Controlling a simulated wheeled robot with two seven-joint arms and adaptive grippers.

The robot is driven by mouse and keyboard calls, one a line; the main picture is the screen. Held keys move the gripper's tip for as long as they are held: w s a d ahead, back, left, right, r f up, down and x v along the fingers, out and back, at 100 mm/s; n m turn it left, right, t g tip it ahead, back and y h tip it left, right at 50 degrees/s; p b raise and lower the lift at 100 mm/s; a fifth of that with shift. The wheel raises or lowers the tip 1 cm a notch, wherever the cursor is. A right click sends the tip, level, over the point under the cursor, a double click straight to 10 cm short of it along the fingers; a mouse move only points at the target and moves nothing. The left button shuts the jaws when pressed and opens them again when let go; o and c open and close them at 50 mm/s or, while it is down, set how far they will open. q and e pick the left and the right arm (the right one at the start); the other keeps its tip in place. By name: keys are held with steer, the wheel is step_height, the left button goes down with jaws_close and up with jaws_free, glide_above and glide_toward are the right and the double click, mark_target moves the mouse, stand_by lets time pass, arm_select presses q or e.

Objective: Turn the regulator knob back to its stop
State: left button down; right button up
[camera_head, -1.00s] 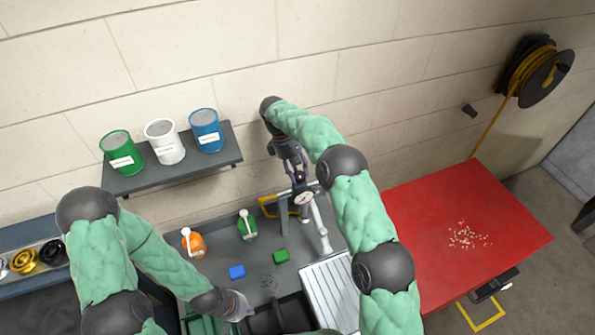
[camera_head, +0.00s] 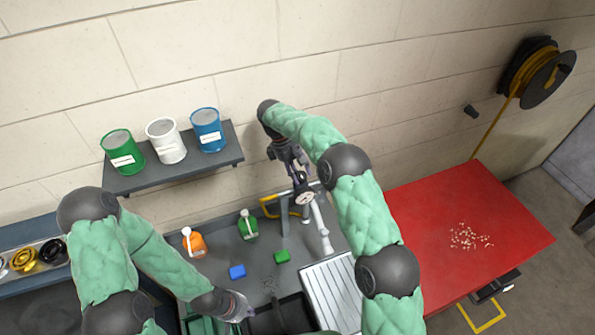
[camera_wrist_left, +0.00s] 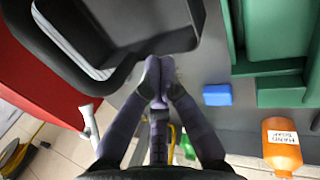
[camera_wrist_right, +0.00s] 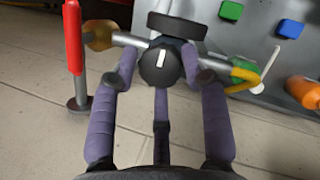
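The regulator knob (camera_wrist_right: 160,66) is black and round, with a white mark pointing nearly straight up in the right wrist view. My right gripper (camera_wrist_right: 162,74) is open around it, one finger on each side; whether the right finger touches it is unclear. In the head view my right gripper (camera_head: 298,176) is just above a white-faced gauge (camera_head: 304,198) on a grey pipe, and hides the knob. My left gripper (camera_wrist_left: 157,78) is shut and empty beside the rim of a dark bin (camera_wrist_left: 130,62); it also shows in the head view (camera_head: 242,308).
The grey bench holds an orange bottle (camera_head: 194,242), a green bottle (camera_head: 247,225), a blue block (camera_head: 237,271) and a green block (camera_head: 282,256). A red-handled pipe (camera_wrist_right: 73,38) is left of the knob. A red table (camera_head: 465,205) is at right; a shelf (camera_head: 175,173) holds cans.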

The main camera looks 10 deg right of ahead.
steer(key=shift+o, duration=1.1)
steer(key=shift+s+d, duration=0.1)
steer(key=shift+s, duration=0.1)
steer(key=shift+s+d, duration=0.1)
steer(key=shift+w+r, duration=0.1)
steer(key=shift+w, duration=0.1)
steer(key=shift+w+a+r, duration=0.1)
steer(key=shift+a+r, duration=0.15)
steer(key=v, duration=1.1)
steer(key=shift+s, duration=0.2)
steer(key=shift+d+r, duration=0.1)
steer(key=shift+r, duration=0.1)
steer(key=shift+f, duration=0.1)
